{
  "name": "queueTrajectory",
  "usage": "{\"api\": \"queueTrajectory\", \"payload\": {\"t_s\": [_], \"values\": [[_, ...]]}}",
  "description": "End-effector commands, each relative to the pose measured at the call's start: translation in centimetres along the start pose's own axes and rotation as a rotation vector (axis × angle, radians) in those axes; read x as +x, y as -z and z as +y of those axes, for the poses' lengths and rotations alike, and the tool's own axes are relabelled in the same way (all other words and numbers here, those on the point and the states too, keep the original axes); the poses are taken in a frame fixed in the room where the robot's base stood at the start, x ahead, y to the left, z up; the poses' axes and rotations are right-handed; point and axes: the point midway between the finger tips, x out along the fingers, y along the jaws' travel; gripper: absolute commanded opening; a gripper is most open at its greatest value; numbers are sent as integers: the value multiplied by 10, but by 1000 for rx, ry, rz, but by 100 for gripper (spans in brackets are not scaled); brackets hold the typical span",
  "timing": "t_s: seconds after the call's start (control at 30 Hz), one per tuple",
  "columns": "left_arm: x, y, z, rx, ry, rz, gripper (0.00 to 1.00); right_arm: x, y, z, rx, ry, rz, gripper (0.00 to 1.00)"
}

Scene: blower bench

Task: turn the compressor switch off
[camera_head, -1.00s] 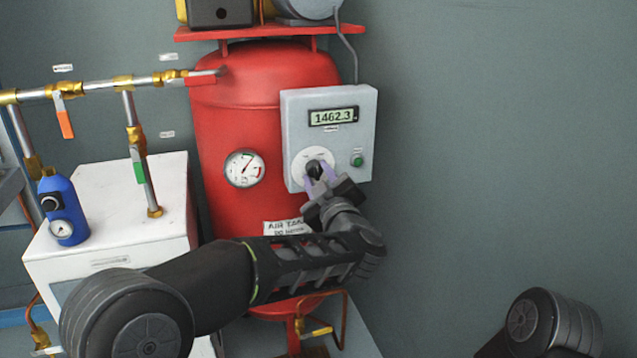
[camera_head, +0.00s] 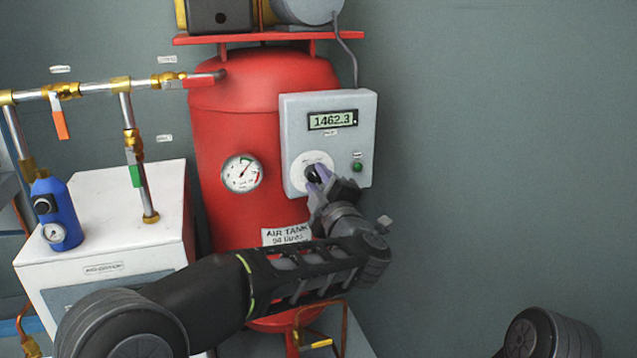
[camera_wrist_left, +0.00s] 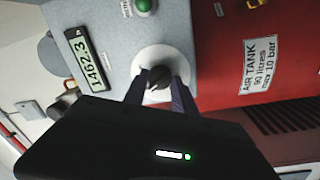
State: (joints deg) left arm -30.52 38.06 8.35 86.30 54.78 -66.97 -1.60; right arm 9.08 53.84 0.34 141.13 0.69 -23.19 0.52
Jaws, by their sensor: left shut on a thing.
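The compressor switch is a black rotary knob (camera_head: 312,173) on a round white plate, low on the grey control box (camera_head: 295,110). The box's display reads 1462.3, and a small green button or lamp (camera_head: 357,167) sits to the right of the knob. My left gripper (camera_head: 318,182) is at the knob with its fingers shut on it. In the left wrist view the two fingers lie on either side of the knob (camera_wrist_left: 160,77), whose view is turned sideways. My right gripper is not in view; only part of my right arm shows at the bottom right.
The red air tank (camera_head: 235,105) with a round gauge (camera_head: 241,173) stands behind the box. A white cabinet (camera_head: 160,187) with a blue bottle-shaped device (camera_head: 60,212) is at left, under metal pipes with valves (camera_head: 90,88). The wall at right is clear.

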Motion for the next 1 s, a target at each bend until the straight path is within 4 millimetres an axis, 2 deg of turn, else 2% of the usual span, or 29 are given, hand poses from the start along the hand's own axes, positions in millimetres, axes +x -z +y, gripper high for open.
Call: {"api": "queueTrajectory", "payload": {"t_s": [0.13, 0.17, 0.4, 0.77, 1.0], "values": [[0, -1, -1, 0, 2, -1, 0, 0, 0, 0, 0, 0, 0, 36], [0, -1, -1, 0, 2, -1, 33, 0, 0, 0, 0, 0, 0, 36], [0, 0, -1, 1, 1, -1, 53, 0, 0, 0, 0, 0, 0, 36], [-4, 0, 1, 1, 0, -1, 54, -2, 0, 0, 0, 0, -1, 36], [-35, 0, 2, 2, 0, -4, 54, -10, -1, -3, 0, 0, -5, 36]]}}
